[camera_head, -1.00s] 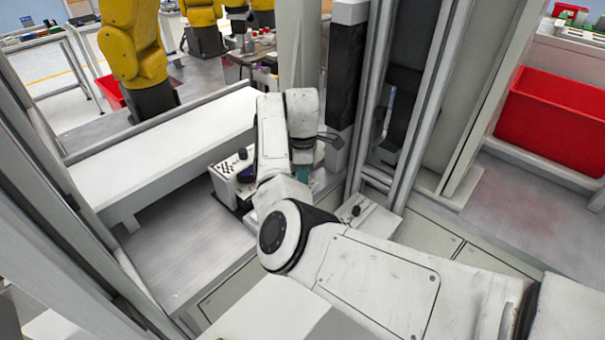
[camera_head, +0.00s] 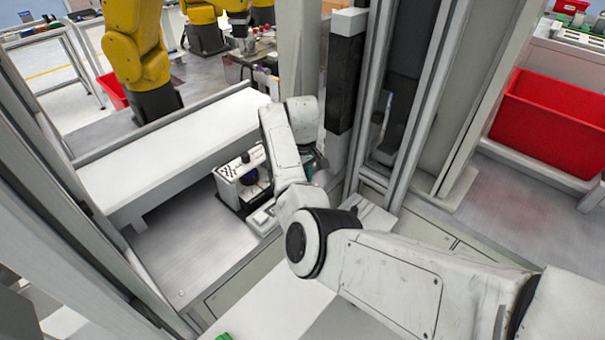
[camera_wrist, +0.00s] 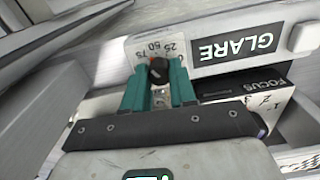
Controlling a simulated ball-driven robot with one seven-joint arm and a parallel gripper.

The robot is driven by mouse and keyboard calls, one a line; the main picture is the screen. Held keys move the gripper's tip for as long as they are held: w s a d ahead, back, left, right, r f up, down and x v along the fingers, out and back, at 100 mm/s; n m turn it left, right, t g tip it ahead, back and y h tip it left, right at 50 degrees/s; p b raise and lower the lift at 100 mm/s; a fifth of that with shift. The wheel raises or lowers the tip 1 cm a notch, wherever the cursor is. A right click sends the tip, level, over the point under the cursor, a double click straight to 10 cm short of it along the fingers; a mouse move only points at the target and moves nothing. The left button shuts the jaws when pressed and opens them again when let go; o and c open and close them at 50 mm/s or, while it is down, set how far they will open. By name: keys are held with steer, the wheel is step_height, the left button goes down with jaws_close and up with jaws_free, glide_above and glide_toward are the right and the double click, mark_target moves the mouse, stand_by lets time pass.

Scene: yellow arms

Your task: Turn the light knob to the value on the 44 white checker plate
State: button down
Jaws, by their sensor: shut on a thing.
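In the wrist view, my gripper (camera_wrist: 160,82) has two teal fingers shut on a round black knob (camera_wrist: 158,70). The knob sits on a white scale plate (camera_wrist: 120,58) marked 25, 50 and 75, beside a dark GLARE label (camera_wrist: 236,45) that appears upside down. A FOCUS label (camera_wrist: 244,83) and another numbered scale (camera_wrist: 262,103) lie to the right. I cannot read the knob's setting. A white box (camera_head: 228,190) with black marks and a black knob (camera_head: 245,157) stands left of my arm. I cannot make out a 44 plate.
A long white ledge (camera_head: 165,150) runs behind the box. A metal post (camera_head: 345,75) and frame stand close to the right of my arm. A red bin (camera_head: 550,125) is at the far right. The metal surface (camera_head: 185,250) at left is bare.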

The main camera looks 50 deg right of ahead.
steer(key=m, duration=0.3)
steer(key=shift+m+p, duration=0.35)
steer(key=shift+m, duration=0.05)
steer(key=m, duration=0.9)
steer(key=shift+m+p, duration=0.3)
steer(key=shift+m, duration=0.1)
steer(key=c, duration=0.9)
jaws_free()
steer(key=shift+r, duration=0.1)
step_height(320, 180, up, 11)
steer(key=b, duration=0.1)
